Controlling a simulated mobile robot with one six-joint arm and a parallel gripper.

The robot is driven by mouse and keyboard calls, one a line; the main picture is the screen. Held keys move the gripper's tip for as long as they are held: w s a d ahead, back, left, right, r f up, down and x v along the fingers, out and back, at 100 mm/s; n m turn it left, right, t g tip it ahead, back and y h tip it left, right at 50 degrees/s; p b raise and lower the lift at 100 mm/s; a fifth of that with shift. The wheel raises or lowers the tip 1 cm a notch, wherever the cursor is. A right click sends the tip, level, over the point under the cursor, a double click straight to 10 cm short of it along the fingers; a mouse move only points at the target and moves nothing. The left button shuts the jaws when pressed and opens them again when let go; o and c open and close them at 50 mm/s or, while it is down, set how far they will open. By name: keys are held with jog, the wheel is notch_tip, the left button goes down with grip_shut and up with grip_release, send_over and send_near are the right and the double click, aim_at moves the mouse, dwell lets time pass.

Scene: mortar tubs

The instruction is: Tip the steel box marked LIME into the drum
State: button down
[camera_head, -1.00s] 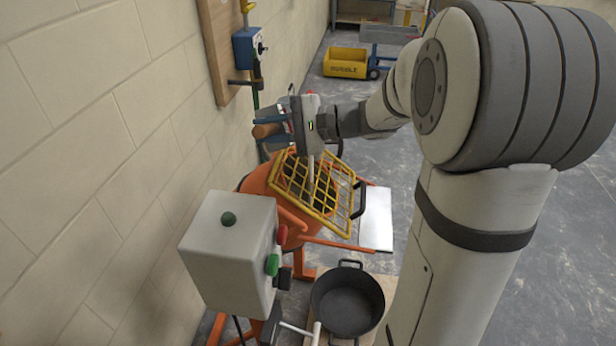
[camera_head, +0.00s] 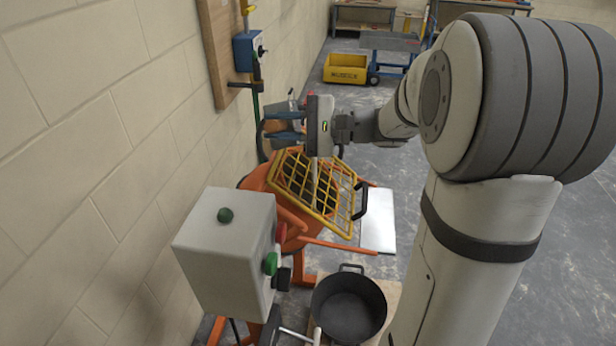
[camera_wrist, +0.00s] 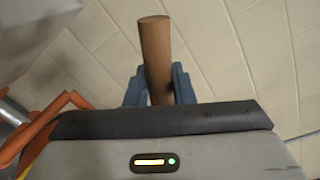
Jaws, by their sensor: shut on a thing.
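My gripper (camera_head: 283,127) is shut on a wooden handle (camera_head: 274,136), over the far side of the orange drum (camera_head: 255,180). In the wrist view, the blue fingers stand on both sides of the round brown handle (camera_wrist: 155,50). A small grey metal part (camera_head: 288,107) shows just behind the fingers, probably the steel box. Most of it is hidden and no LIME mark can be read. A yellow grid (camera_head: 312,190) slants over the drum's dark mouth. I cannot tell whether anything is pouring.
A grey control box (camera_head: 225,250) with buttons stands in front of the drum, close to the block wall (camera_head: 80,180). A black tub (camera_head: 348,305) sits on the floor at the lower middle. A yellow bin (camera_head: 345,69) lies farther back. Open floor is at the right.

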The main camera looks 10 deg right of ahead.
aim_at(285, 126)
jog(key=shift+d+f, duration=0.1)
jog(key=shift+d, duration=0.15)
jog(key=shift+s+d+f+y+b, duration=0.1)
jog(key=shift+d+y+b, duration=0.2)
jog(key=shift+b, duration=0.3)
jog(key=shift+s+d+f+t+y+b, duration=0.2)
jog(key=shift+d+f+t+y+b, duration=0.45)
jog(key=shift+b, duration=0.95)
jog(key=shift+s+d+r+m+y+b, duration=0.1)
jog(key=shift+d+r+m+y+b, duration=0.05)
jog(key=shift+d+y+b, duration=0.3)
jog(key=shift+s+d+r+m+y+b, duration=0.1)
jog(key=shift+d+r+m+y+b, duration=0.05)
jog(key=shift+d+y+b, duration=0.3)
jog(key=shift+s+d+f+t+y+b, duration=0.25)
jog(key=shift+d+f+t+y+b, duration=0.5)
jog(key=shift+d+f+y+b, duration=0.75)
jog(key=shift+a+m+b, duration=0.1)
jog(key=shift+m+b, duration=0.2)
jog(key=shift+b, duration=0.5)
jog(key=shift+s+d+f+b, duration=0.1)
jog(key=shift+d+f+b, duration=0.15)
jog(key=shift+b, duration=0.5)
jog(key=b, duration=0.3)
jog(key=shift+d+f+y, duration=0.2)
jog(key=shift+f+y, duration=0.05)
jog(key=shift+f, duration=0.15)
